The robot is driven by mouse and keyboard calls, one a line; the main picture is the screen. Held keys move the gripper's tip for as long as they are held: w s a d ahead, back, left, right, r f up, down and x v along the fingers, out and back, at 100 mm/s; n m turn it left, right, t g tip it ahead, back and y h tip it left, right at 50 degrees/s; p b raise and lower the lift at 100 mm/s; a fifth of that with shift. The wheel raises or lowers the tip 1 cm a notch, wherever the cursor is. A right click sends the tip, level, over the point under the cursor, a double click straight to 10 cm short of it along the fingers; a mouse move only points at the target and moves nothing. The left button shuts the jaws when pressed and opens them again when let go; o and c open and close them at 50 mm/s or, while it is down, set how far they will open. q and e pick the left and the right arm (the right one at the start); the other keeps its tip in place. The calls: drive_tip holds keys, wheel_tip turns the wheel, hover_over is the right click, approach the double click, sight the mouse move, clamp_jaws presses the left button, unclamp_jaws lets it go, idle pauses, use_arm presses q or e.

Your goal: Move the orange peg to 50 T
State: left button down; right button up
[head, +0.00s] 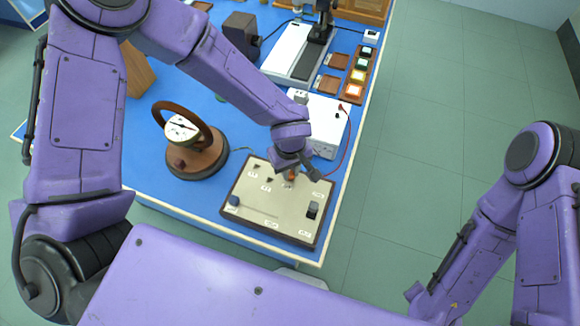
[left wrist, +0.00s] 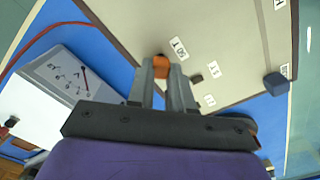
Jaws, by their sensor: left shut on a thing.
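The orange peg (head: 291,176) is at the upper edge of the cream panel (head: 250,222). My left gripper (head: 300,172) is shut on it, reaching down from above. In the left wrist view the orange peg (left wrist: 160,66) shows between the two grey fingertips (left wrist: 163,78), right beside the 50 T label (left wrist: 179,48). I cannot tell whether the peg sits in a hole or is just above the panel. Smaller labels, one reading 5 T (left wrist: 214,69), lie farther along the row. My right arm is at the right of the head view; its gripper is not clearly seen.
A round dial meter (head: 182,130) stands left. Green floor (head: 445,120) lies right of the blue bench.

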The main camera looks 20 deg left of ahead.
use_arm(q)
drive_tip(key=c, duration=0.9)
unclamp_jaws()
drive_tip(key=shift+c, duration=0.2)
wheel_tip(320, 180, up, 10)
drive_tip(key=shift+r, duration=0.25)
